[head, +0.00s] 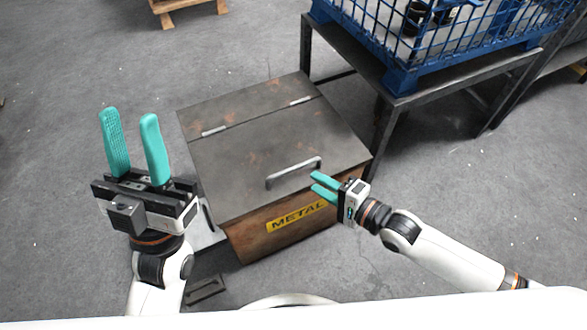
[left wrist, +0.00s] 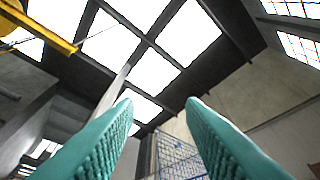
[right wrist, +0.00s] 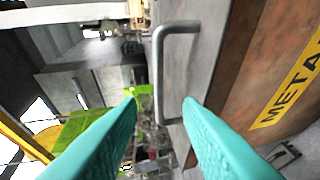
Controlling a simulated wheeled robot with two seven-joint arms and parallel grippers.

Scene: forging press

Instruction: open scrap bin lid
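The scrap bin (head: 250,237) is a rusty metal box with a yellow label reading METAL, in the middle of the head view. Its grey lid (head: 240,165) lies shut, with two hinges towards the back. A bar handle (head: 293,172) stands on the lid near the front edge. My right gripper (head: 318,182) is open beside the handle, at the bin's front right. In the right wrist view the handle (right wrist: 158,85) appears ahead, between and beyond the open fingertips, not gripped. My left gripper (head: 135,130) is open and empty, pointing up, left of the bin.
A blue wire crate (head: 400,75) stands on a dark metal table (head: 345,45) close behind and right of the bin. A wooden pallet (head: 185,8) lies at the top left.

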